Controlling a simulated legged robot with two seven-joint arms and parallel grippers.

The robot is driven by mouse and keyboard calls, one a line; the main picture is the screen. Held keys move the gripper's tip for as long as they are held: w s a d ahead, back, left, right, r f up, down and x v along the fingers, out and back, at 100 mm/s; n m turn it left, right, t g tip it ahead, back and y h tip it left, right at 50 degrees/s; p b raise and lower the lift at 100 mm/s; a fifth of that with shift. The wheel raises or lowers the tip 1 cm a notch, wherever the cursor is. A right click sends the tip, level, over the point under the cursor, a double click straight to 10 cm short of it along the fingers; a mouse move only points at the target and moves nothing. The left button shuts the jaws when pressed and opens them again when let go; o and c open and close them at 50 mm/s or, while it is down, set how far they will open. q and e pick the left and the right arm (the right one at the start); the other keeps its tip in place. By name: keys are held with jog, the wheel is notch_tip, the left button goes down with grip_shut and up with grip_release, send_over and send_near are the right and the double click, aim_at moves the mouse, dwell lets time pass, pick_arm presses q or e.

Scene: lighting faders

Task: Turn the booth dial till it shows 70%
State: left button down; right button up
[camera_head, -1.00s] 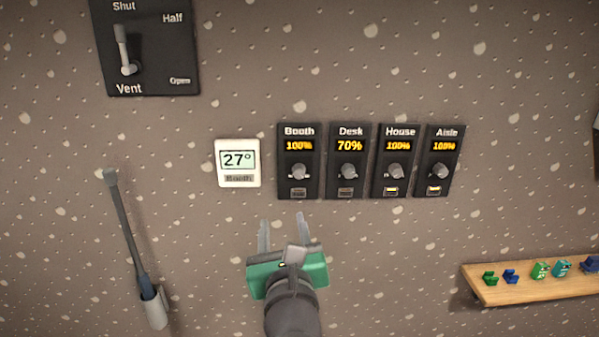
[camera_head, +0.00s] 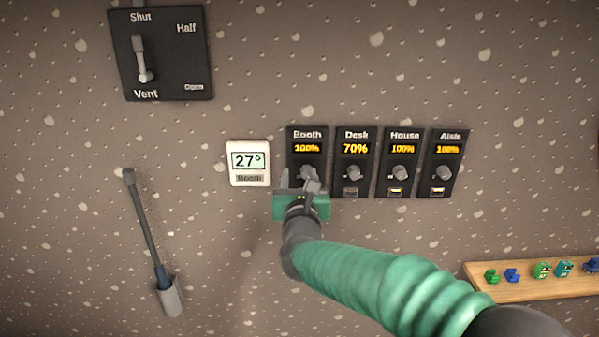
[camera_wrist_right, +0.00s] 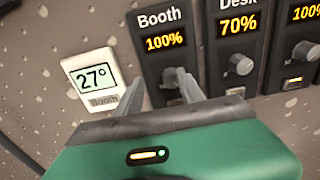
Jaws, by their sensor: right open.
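The Booth dial panel (camera_head: 306,139) is a black plate on the wall, and its amber display reads 100%. Its grey knob (camera_head: 308,173) is partly hidden by my gripper in the head view. In the right wrist view the Booth knob (camera_wrist_right: 172,76) shows between and beyond my two fingers. My right gripper (camera_head: 300,178) is open in front of the lower part of the Booth panel, with its fingers on either side of the knob. The right wrist view also shows the open fingers (camera_wrist_right: 160,88). I cannot tell whether they touch the knob. My left gripper is not in view.
The Desk panel (camera_head: 355,135) reads 70%. The House panel (camera_head: 404,135) and Aisle panel (camera_head: 448,136) read 100%. A white 27° display (camera_head: 249,174) is left of Booth. A lever plate (camera_head: 180,60), a hanging rod (camera_head: 146,225) and a wooden shelf (camera_head: 520,292) are farther off.

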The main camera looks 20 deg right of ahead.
jog(key=shift+s+d, duration=0.1)
jog(key=shift+d, duration=0.85)
jog(key=shift+d+f, duration=0.1)
jog(key=shift+d, duration=0.05)
jog(key=c, duration=0.5)
jog(key=shift+s, duration=0.1)
grip_shut()
